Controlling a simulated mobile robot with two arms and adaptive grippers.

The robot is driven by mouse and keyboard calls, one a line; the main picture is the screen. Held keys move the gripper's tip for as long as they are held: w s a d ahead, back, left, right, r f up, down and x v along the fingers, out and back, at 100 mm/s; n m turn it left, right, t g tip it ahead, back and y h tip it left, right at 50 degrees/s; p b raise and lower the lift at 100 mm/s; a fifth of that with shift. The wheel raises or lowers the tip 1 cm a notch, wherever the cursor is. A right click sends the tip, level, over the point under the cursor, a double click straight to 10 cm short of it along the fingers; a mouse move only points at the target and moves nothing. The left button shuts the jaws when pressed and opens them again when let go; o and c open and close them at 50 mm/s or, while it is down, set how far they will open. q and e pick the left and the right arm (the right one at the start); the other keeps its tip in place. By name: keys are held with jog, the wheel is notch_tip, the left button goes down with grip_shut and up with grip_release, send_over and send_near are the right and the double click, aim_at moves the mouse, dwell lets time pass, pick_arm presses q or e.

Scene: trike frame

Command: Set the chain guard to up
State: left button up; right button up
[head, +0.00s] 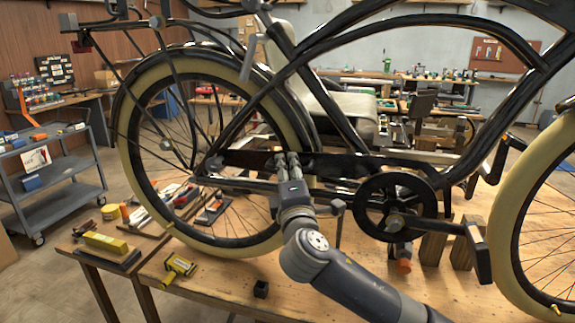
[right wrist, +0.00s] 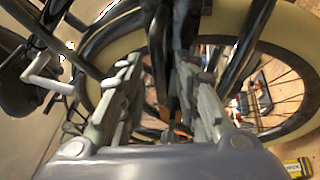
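The black chain guard (head: 335,163) runs as a long dark bar from the rear hub area to the crank and chainring (head: 397,205) of the bicycle frame in the head view. My right gripper (head: 288,158) reaches up to the guard's rear part, with its fingertips at the bar. In the right wrist view its two grey fingers (right wrist: 158,75) stand apart, with a dark bar between them. That bar is close to the right-hand finger; I cannot tell whether they touch. The guard's far side and the exact contact are hidden. My left gripper is not in view.
The cream-tyred rear wheel (head: 143,180) stands behind my right gripper. A wooden workbench (head: 225,280) lies below, with a yellow tool (head: 180,267) and a small black block (head: 261,289). A grey cart (head: 62,175) stands at left. The bench front is mostly clear.

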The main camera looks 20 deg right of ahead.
jog(key=shift+w+d+r, duration=0.1)
jog(key=shift+w, duration=0.4)
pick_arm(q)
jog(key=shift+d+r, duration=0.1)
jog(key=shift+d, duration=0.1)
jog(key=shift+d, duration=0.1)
pick_arm(e)
grip_shut()
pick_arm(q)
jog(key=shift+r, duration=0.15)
pick_arm(e)
jog(key=shift+r, duration=0.1)
